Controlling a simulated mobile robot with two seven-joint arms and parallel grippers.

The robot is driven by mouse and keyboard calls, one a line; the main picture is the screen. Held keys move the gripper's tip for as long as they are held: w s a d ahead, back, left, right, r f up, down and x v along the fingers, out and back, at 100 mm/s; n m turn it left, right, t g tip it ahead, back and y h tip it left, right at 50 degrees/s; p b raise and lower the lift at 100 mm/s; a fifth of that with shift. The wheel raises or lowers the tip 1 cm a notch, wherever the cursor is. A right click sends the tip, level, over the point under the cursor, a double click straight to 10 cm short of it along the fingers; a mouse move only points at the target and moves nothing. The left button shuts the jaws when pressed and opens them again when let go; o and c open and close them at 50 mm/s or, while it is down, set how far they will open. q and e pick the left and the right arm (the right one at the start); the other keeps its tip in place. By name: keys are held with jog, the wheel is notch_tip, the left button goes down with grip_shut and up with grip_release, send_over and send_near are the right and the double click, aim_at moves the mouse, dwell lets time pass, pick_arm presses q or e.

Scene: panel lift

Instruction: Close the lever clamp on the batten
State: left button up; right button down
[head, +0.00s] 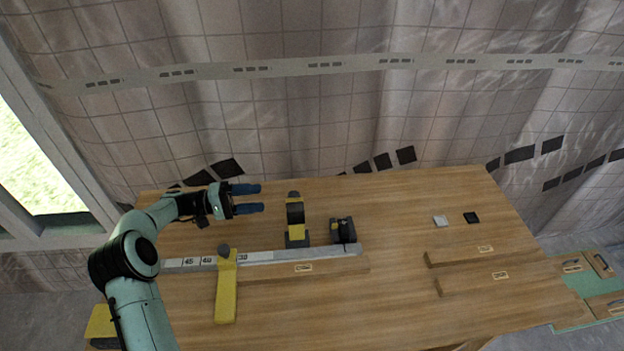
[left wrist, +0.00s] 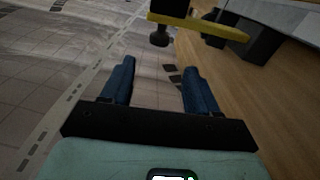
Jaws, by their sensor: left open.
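An upright yellow and black piece (head: 295,222), which looks like the lever clamp with its lever raised, stands behind a pale grey numbered bar (head: 290,256). A wooden strip (head: 335,269) with a label lies along the bar's front; I cannot tell which of the two is the batten. In the left wrist view the yellow lever (left wrist: 216,27) with a black knob lies beyond the fingertips. My left gripper (head: 261,198) is open and empty, left of the upright piece and apart from it. Its blue fingers also show in the left wrist view (left wrist: 158,70). My right gripper is not in view.
A yellow piece (head: 226,295) with a grey knob crosses the numbered bar at left. A black block-like object (head: 342,230) stands right of the upright piece. The table's middle right is clear.

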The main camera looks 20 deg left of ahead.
aim_at(297, 196)
pick_arm(q)
jog(key=p+x, duration=0.1)
jog(key=x, duration=0.5)
jog(key=p+x, duration=0.1)
jog(key=x, duration=0.5)
jog(key=shift+s+d+r, duration=0.15)
jog(key=shift+s+r, duration=0.05)
jog(key=shift+r, duration=0.05)
jog(key=shift+w+d+f, duration=0.1)
jog(key=shift+w+d, duration=0.15)
jog(key=shift+d, duration=0.1)
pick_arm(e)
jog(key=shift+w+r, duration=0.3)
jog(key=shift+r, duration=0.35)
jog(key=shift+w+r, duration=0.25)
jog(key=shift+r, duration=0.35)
